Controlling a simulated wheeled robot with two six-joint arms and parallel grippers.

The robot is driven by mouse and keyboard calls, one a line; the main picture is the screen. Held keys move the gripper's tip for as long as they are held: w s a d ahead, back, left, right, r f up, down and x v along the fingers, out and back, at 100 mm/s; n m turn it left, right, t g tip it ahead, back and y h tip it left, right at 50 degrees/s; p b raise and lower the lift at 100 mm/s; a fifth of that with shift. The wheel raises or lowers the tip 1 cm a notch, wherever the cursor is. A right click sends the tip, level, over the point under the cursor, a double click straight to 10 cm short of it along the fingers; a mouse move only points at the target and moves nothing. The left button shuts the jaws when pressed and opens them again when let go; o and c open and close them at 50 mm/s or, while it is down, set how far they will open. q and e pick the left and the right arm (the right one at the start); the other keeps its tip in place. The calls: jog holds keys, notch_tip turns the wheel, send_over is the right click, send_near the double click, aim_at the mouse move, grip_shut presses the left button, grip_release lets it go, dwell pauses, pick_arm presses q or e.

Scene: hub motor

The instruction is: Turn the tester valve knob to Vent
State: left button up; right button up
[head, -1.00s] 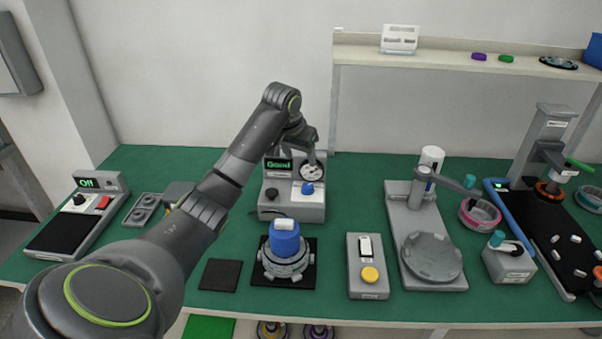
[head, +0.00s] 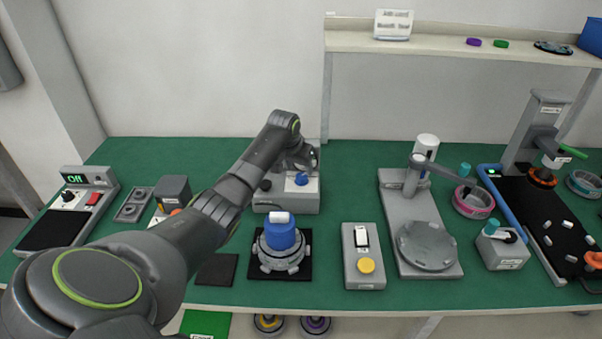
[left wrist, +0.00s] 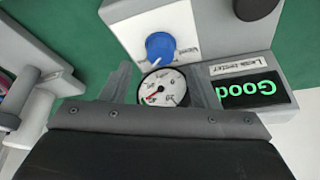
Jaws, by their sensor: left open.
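The leak tester (head: 285,198) is a grey box on the green bench, with a blue valve knob (head: 301,179) on its front. The knob also shows in the left wrist view (left wrist: 160,46), with a white pointer mark and small labels beside it that are hard to read. Below it in that view are a round gauge (left wrist: 163,88) and a lit display reading "Good" (left wrist: 250,92). My left gripper (left wrist: 160,75) is open and empty, its fingers either side of the gauge, with the knob just beyond the fingertips. My right gripper is not in view.
In front of the tester stands a hub motor with a blue cap (head: 281,240) on a black pad.

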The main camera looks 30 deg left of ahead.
aim_at(302, 175)
pick_arm(q)
jog(key=x, duration=0.4)
jog(key=shift+w+f, duration=0.2)
jog(key=shift+f, duration=0.25)
jog(key=shift+c, duration=0.4)
